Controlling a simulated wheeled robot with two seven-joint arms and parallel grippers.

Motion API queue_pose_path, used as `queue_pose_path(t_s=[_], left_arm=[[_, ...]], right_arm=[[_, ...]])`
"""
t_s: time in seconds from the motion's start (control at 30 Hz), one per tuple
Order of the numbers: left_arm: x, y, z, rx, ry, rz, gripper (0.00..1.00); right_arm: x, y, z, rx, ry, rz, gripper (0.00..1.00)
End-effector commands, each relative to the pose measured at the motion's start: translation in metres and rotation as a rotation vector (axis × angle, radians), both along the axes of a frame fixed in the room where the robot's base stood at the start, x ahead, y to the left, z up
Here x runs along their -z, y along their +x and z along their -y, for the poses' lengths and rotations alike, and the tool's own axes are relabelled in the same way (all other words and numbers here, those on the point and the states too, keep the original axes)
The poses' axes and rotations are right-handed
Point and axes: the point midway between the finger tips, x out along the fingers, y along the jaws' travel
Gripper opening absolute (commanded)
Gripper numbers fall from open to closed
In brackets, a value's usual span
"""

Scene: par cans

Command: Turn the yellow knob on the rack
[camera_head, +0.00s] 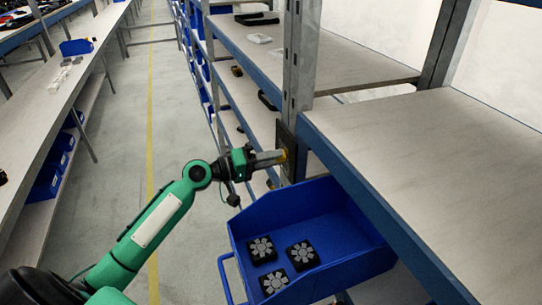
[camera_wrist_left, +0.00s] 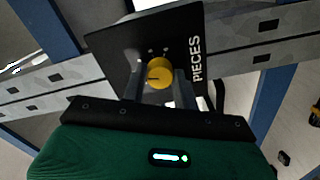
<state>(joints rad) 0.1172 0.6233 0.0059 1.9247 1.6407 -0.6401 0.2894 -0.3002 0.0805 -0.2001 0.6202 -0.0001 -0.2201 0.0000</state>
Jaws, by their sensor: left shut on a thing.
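The yellow knob (camera_wrist_left: 159,73) sits on a dark panel (camera_wrist_left: 118,52) marked "PIECES" on the rack's grey metal upright. In the head view only a sliver of the knob (camera_head: 283,155) shows past my gripper, on the panel (camera_head: 289,142) fixed to the upright. My left gripper (camera_head: 281,156) reaches in from the left and is shut on the knob. In the left wrist view its fingers (camera_wrist_left: 160,84) lie on both sides of the knob. My right gripper is in neither view.
A blue bin (camera_head: 345,265) with several black parts bearing grey star shapes stands just below the gripper. Rack shelves (camera_head: 420,150) extend to the right. A long table (camera_head: 60,90) runs along the left, with clear floor (camera_head: 180,110) between.

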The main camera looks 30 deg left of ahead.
Motion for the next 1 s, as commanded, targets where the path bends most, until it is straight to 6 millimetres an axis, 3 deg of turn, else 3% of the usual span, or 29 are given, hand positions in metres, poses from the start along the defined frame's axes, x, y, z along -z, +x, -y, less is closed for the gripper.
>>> queue_pose_path(t_s=[0.4,1.0], left_arm=[[-0.002,0.000,0.000,-0.002,-0.162,-0.142,0.07],[-0.001,0.000,-0.001,-0.002,-0.191,-0.168,0.07]], right_arm=[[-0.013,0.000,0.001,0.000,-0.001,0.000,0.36],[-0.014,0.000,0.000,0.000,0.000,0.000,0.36]])
